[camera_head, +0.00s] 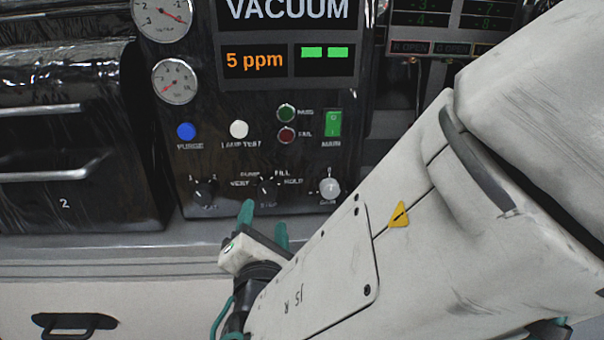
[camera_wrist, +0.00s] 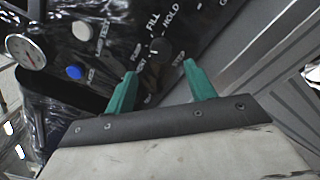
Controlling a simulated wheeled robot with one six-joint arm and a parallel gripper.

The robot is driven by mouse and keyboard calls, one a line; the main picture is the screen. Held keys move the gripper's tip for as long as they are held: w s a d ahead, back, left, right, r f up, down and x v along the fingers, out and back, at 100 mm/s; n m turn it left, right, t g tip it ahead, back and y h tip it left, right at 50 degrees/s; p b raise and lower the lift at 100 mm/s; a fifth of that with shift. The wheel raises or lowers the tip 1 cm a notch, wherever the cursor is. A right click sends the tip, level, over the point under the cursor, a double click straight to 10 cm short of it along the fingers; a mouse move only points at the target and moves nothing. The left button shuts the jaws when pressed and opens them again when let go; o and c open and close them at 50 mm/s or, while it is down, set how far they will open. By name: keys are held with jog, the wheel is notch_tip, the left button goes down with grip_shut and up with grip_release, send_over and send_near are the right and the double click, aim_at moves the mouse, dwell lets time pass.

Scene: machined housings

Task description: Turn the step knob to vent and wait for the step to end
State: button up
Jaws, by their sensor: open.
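The step knob (camera_head: 266,187) is a small black dial low on the black panel, ringed by the labels PUMP, FILL, HOLD and VENT. It also shows in the wrist view (camera_wrist: 160,50), beyond the fingertips and roughly between them. I cannot clearly tell which label its pointer faces. My gripper (camera_head: 264,218) has teal fingers, open and empty, just below the knob in the head view. In the wrist view my gripper (camera_wrist: 160,72) shows its fingers spread apart. The screen (camera_head: 288,40) reads VACUUM, 5 ppm, with two green bars.
Near the knob are another black knob (camera_head: 204,192), a silver knob (camera_head: 329,188), a blue purge button (camera_head: 186,131), a white lamp-test button (camera_head: 239,129) and a green main switch (camera_head: 333,123). Two gauges (camera_head: 175,82) sit upper left. A ledge (camera_head: 100,244) runs below the panel.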

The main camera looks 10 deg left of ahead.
aim_at(267, 195)
jog(key=x, duration=0.6)
jog(key=shift+w, duration=0.4)
